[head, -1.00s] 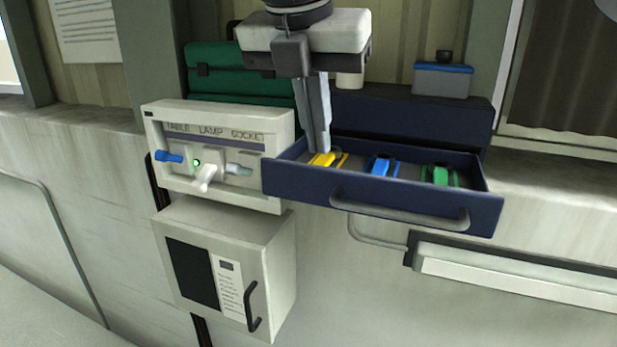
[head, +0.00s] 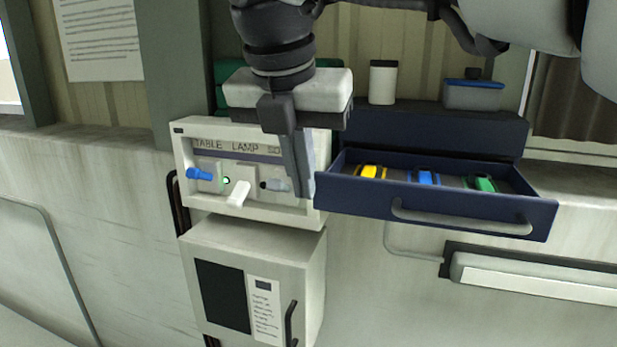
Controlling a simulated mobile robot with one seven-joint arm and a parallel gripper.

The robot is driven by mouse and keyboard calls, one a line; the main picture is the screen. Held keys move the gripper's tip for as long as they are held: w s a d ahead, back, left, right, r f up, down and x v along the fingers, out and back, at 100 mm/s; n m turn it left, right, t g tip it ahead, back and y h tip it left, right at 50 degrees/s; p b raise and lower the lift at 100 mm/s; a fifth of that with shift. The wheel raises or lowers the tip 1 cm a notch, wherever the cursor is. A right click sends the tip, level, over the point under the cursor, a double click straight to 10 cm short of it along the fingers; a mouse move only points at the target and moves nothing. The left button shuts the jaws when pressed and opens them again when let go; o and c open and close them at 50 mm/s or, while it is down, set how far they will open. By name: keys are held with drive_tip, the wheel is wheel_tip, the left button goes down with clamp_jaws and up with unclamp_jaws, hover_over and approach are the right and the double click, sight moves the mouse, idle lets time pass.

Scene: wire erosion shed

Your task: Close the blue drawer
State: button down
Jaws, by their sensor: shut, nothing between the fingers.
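The blue drawer (head: 350,197) is pulled out from its dark blue cabinet (head: 400,132) and stands open on the ledge. Its front carries a grey bar handle (head: 460,219). Inside lie a yellow clip-like item (head: 371,172), a blue one (head: 424,178) and a green one (head: 482,184). My gripper (head: 304,197) points down, shut and empty, just left of the drawer's front left corner and in front of the switch panel. I cannot tell whether it touches the drawer.
A white switch panel (head: 192,148) with a blue knob, a green light and a white lever is left of the drawer. A white cabinet (head: 250,240) hangs below it.

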sight(317, 200)
drive_tip(key=w+f, duration=0.1)
drive_tip(key=f, duration=0.1)
drive_tip(key=w+d+f, duration=0.1)
drive_tip(key=w+f, duration=0.1)
drive_tip(key=w+f+b, duration=0.1)
drive_tip(key=w+f, duration=0.1)
drive_tip(key=shift+w+d+f, duration=0.1)
drive_tip(key=shift+d+f, duration=0.2)
drive_tip(key=shift+f, duration=0.1)
drive_tip(key=shift+w+d, duration=0.2)
drive_tip(key=shift+w, duration=0.4)
drive_tip(key=shift+w+r, duration=0.1)
